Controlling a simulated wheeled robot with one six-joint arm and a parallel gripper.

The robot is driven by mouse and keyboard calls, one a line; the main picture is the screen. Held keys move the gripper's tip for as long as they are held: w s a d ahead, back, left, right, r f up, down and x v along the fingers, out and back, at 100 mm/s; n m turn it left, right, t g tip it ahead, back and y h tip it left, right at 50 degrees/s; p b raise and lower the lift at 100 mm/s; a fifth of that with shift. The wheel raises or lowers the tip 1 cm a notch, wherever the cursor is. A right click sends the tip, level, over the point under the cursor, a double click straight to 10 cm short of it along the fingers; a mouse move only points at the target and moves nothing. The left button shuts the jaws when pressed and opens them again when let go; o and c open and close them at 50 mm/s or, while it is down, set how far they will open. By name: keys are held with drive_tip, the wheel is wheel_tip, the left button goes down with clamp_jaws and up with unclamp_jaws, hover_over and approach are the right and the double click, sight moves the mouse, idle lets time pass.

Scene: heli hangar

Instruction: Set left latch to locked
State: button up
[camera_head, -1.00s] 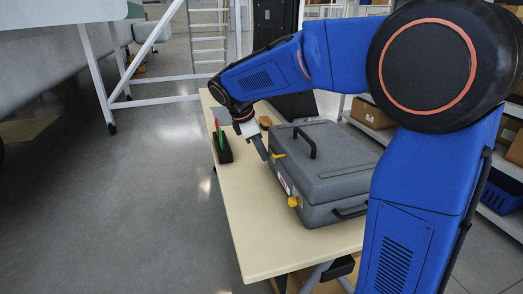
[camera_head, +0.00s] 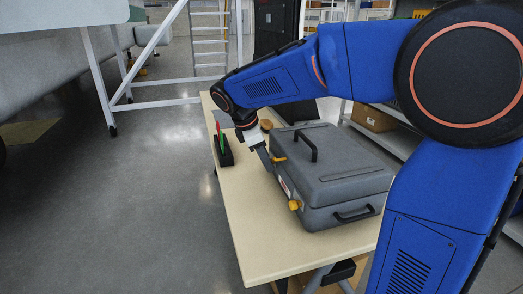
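A grey hard case (camera_head: 338,180) with a black top handle lies closed on the table (camera_head: 240,225). Two yellow latches show on its left-facing side: one (camera_head: 278,159) near the far end, sticking out sideways, and one (camera_head: 294,205) near the close corner, looking round and knob-like. My gripper (camera_head: 266,160) points down beside the far latch, very close to it. I cannot tell whether it touches the latch. The fingers are small and seen edge-on, so their opening does not show.
A black holder (camera_head: 222,151) with a red and a green upright item stands left of the case. A small round brown object (camera_head: 267,125) sits behind my gripper. Shelves with boxes (camera_head: 372,116) stand at the right. The table's near left part is clear.

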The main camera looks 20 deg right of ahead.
drive_tip(key=v, duration=1.7)
drive_tip(key=shift+s+a+r, duration=0.1)
drive_tip(key=shift+r, duration=0.05)
